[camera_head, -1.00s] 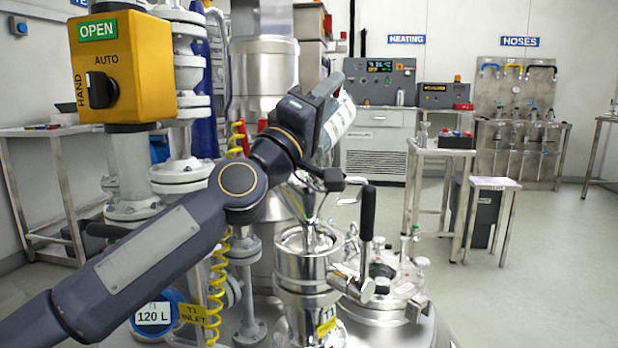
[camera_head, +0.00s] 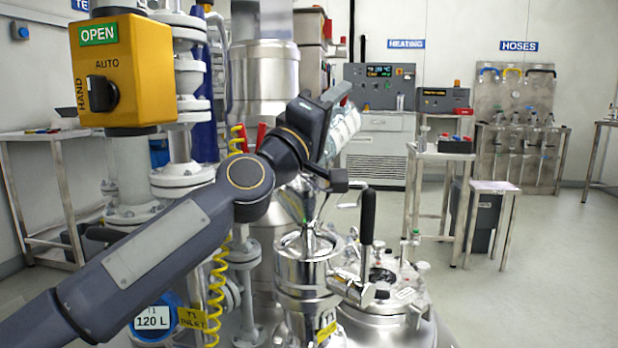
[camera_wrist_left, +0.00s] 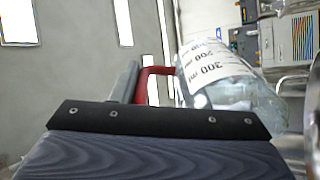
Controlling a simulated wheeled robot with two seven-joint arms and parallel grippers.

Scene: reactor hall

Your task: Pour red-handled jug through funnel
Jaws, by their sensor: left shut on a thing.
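My left gripper (camera_head: 327,108) is shut on the red handle (camera_wrist_left: 148,80) of a clear jug, which shows beside the finger in the wrist view. The jug (camera_head: 345,133) is tilted, partly hidden by the gripper in the head view; its white volume scale shows in the wrist view (camera_wrist_left: 212,66). A shiny metal funnel (camera_head: 303,203) stands below the gripper and jug, above a round steel inlet (camera_head: 305,246). The jug is apart from the funnel. I cannot tell whether liquid is flowing. My right gripper is not in view.
A black-handled lever (camera_head: 368,220) stands right of the inlet, over a steel vessel lid (camera_head: 395,288). A yellow valve box (camera_head: 125,70) and pipes are at left.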

